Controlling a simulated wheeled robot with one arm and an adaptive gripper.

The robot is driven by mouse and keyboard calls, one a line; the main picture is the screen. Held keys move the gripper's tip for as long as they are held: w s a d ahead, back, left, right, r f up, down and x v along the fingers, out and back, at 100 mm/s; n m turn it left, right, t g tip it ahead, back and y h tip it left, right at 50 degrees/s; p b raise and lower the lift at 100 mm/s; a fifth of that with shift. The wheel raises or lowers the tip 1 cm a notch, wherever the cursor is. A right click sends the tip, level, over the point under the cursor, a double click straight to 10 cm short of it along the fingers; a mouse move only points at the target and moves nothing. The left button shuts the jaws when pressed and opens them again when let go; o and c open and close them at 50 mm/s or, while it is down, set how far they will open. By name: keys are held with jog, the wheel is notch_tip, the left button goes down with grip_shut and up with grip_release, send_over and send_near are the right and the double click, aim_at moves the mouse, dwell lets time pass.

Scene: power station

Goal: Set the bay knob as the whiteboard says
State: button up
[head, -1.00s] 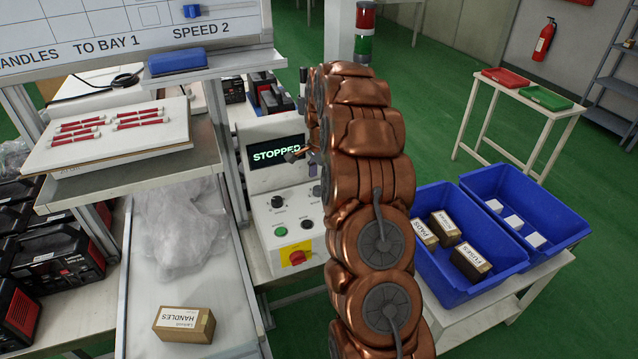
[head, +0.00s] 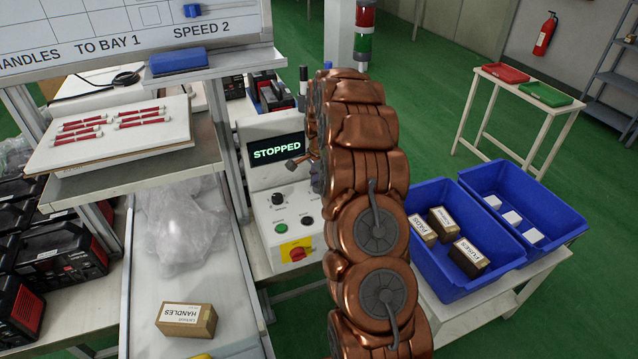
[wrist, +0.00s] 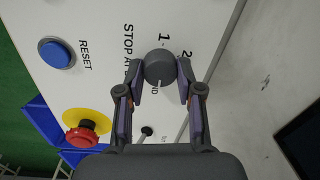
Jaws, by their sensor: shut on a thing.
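The bay knob (wrist: 160,68) is a dark grey round knob on a white panel, labelled "STOP AT" with 1, 2 and a partly hidden word ending in "ND". Its pale pointer mark faces that word. My gripper (wrist: 161,72) is shut on the knob, one finger on each side. The control box screen (head: 277,150) reads "STOPPED".
In the wrist view, a blue RESET button (wrist: 56,53) and a red stop button (wrist: 82,135) on yellow sit beside the knob. A box marked HANDLES (head: 187,319) lies on the conveyor (head: 235,300). Blue bins (head: 425,270) stand right of my arm.

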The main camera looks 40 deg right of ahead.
jog(key=shift+c, duration=1.2)
jog(key=shift+f+b, duration=0.1)
jog(key=shift+b, duration=0.25)
